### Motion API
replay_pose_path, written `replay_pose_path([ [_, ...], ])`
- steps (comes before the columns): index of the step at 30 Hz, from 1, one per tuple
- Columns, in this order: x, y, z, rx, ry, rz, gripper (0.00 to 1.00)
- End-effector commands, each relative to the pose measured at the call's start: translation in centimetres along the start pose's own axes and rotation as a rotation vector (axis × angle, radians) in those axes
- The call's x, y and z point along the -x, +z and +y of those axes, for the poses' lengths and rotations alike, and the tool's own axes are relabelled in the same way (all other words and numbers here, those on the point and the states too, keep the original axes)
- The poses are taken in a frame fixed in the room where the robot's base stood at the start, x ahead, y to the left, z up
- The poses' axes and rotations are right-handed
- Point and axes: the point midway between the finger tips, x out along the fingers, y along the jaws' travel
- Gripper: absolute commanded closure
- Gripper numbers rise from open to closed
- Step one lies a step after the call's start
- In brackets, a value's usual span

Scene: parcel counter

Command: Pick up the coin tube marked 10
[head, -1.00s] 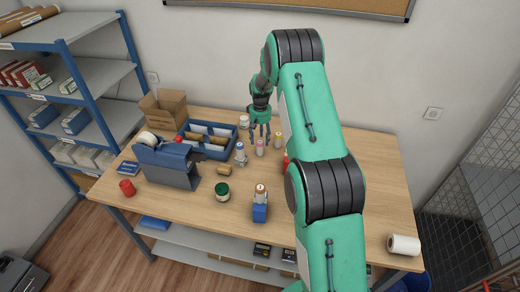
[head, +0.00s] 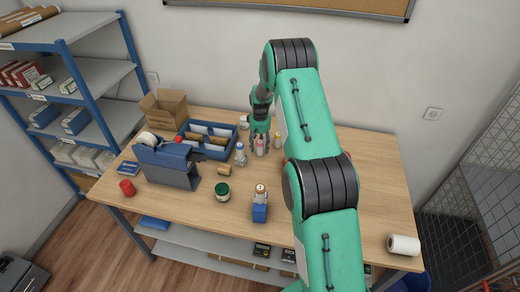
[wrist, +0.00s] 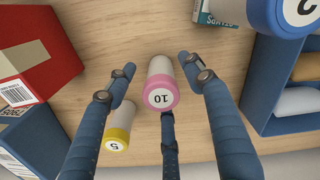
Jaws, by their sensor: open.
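The coin tube marked 10 (wrist: 160,82) is a pale tube with a pink end, standing on the wooden counter. In the head view this tube (head: 260,149) is at the back middle, partly hidden by my gripper (head: 260,137). In the wrist view my gripper (wrist: 157,80) is open, with blue fingers on the left, right and lower sides of the tube. The lower finger appears very close to the pink end; I cannot tell whether it touches.
A yellow tube marked 5 (wrist: 117,137) stands close at the lower left, and a blue tube marked 2 (wrist: 285,12) at the upper right. A blue tray (wrist: 262,90) lies to the right. A red box (wrist: 35,55) and a blue box (wrist: 38,140) are at left.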

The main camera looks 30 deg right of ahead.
Motion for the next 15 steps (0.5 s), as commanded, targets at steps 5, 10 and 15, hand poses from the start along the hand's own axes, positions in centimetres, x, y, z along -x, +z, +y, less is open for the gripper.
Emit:
replay_pose_path([
  [5,0.0,-0.03,0.01,0.0,0.0,0.001,0.48],
  [10,0.02,-0.03,0.01,0.0,0.0,0.001,0.48],
  [15,0.02,-0.02,0.01,0.0,0.0,0.001,0.48],
])
